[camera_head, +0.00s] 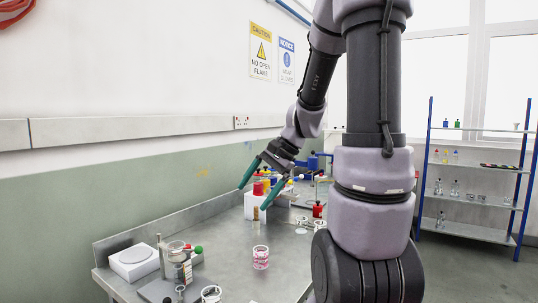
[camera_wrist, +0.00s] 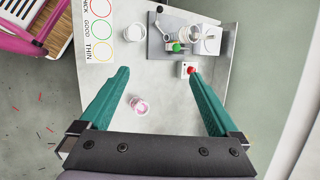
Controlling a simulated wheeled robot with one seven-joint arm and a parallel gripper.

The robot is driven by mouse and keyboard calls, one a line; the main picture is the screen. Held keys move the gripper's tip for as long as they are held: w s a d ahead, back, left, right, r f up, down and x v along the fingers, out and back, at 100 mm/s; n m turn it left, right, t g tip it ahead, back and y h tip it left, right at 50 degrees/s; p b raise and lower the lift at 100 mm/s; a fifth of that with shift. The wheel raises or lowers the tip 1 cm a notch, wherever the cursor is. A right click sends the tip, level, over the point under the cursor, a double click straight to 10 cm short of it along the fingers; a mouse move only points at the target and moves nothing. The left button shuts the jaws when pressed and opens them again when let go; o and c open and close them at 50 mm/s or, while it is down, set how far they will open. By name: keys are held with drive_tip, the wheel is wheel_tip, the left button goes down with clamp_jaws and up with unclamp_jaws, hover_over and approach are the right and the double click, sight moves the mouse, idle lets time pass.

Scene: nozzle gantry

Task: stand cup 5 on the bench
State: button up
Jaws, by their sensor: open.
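No label reading 5 is legible, so I cannot tell which cup is cup 5. A clear cup with pink-red contents or markings (camera_head: 260,257) stands on the grey metal bench (camera_head: 222,232); it also shows in the wrist view (camera_wrist: 139,106), between my fingers and nearer the left one. Another clear cup (camera_head: 211,294) is at the bench's front, cut by the picture edge. My gripper (camera_head: 254,196) has green fingers spread wide above the bench. In the wrist view my gripper (camera_wrist: 160,73) holds nothing.
A stand with a green knob (camera_wrist: 177,48) and a small box with a red knob (camera_wrist: 188,69) are ahead in the wrist view. A white square device (camera_head: 134,262) sits at the bench's left. A card with coloured rings (camera_wrist: 100,31) lies upper left.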

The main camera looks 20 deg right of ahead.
drive_tip(key=s+a+r+n+t+h, duration=0.1)
drive_tip(key=s+r+n+t+h, duration=0.3)
drive_tip(key=s+r, duration=0.7)
drive_tip(key=n, duration=0.2)
drive_tip(key=shift+s+r+n, duration=0.25)
drive_tip(key=shift+r+n, duration=0.1)
drive_tip(key=shift+n, duration=0.05)
drive_tip(key=shift+s, duration=0.1)
